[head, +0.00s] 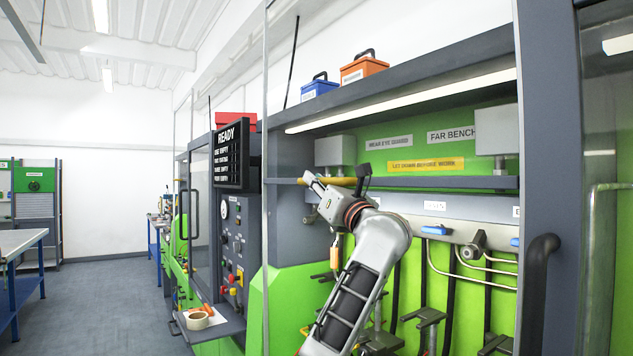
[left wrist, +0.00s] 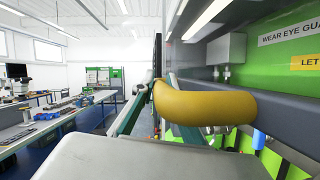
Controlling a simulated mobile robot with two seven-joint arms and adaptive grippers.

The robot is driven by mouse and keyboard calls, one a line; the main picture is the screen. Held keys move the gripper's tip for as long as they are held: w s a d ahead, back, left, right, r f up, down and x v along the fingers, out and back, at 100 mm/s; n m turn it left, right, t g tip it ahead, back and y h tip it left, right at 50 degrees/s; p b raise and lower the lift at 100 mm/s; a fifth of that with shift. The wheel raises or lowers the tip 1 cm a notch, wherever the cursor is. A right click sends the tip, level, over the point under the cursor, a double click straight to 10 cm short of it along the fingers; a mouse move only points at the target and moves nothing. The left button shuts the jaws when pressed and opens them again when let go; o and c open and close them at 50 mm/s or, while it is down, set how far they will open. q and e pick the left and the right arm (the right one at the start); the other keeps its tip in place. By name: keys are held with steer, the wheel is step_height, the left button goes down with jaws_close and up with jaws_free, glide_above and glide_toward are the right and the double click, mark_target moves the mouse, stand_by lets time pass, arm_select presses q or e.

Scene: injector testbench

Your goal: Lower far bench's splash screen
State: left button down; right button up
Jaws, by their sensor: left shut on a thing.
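The far bench is marked by a "FAR BENCH" sign (head: 451,134) on its green back wall. A grey bar (head: 440,182) crosses the bench opening at mid height and looks like the splash screen's lower edge; a clear pane cannot be made out. A yellow handle (head: 342,181) sits at this bar towards its left end. My left gripper (head: 338,184) is shut on the yellow handle. In the left wrist view the handle (left wrist: 208,104) fills the space by the fingers as a thick curved tube. My right gripper does not show.
A blue box (head: 319,88) and an orange box (head: 364,68) stand on the bench top. Clamps and pipes (head: 475,262) are below the bar. A control panel (head: 232,250) and a shelf with a tape roll (head: 197,320) are left. Open floor (head: 90,310) lies further left.

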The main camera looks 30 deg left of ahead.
arm_select(q)
step_height(320, 180, down, 58)
steer(key=b, duration=2.2)
steer(key=shift+r+b, duration=0.25)
steer(key=shift+b, duration=0.05)
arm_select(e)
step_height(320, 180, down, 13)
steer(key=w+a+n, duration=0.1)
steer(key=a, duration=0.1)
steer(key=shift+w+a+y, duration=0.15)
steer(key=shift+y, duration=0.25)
arm_select(q)
steer(key=c, duration=2)
jaws_free()
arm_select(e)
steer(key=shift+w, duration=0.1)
arm_select(q)
steer(key=shift+v, duration=3.75)
